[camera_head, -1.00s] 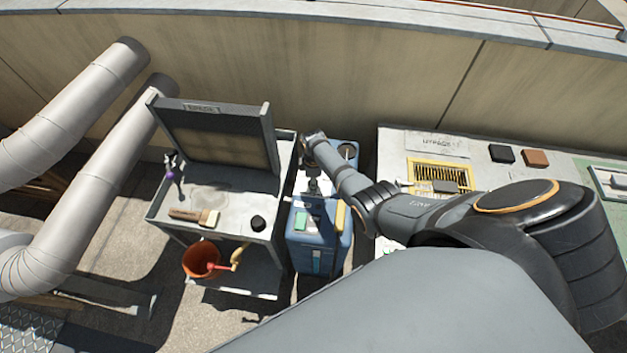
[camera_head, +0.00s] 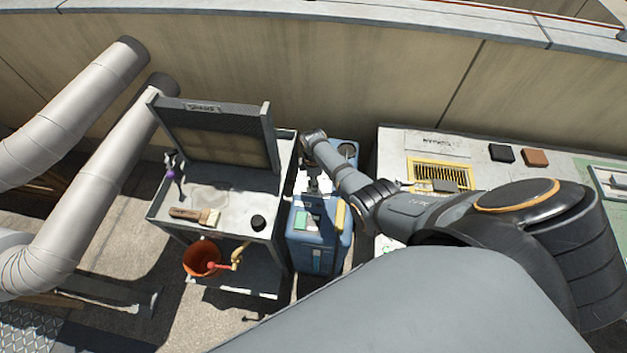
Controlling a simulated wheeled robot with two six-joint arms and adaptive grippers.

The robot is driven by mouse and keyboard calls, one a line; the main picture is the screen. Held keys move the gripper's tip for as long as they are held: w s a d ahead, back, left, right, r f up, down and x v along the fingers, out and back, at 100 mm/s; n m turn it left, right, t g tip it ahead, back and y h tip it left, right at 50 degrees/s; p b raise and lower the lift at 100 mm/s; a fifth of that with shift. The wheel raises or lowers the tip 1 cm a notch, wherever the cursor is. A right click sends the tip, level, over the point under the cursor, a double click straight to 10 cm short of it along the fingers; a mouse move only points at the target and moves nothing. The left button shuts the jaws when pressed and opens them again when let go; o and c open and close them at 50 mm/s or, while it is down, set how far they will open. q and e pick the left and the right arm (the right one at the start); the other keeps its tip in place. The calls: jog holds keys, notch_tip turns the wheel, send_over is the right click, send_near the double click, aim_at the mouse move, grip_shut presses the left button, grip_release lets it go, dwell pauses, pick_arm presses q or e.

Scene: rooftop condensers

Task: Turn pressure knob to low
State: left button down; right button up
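A blue machine (camera_head: 330,250) stands between the grey cart and the pale bench, with a green panel (camera_head: 301,221) on its top and a yellow part at its right edge. My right arm comes in from the right and bends down over this machine. My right gripper (camera_head: 313,188) is small and dark, low over or against the machine's top. I cannot tell if its fingers are apart or touching something. I cannot make out the pressure knob; the arm and gripper cover part of the machine's top. My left gripper is out of view.
The grey cart (camera_head: 228,246) holds a framed filter panel (camera_head: 215,140), a brush (camera_head: 196,216) and a black round piece (camera_head: 258,223). The bench right has a yellow grille (camera_head: 438,177) and two blocks. Large pipes stand left.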

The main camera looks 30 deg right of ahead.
jog(key=shift+r, duration=0.1)
notch_tip(320, 180, up, 12)
dwell(0.6)
dwell(0.4)
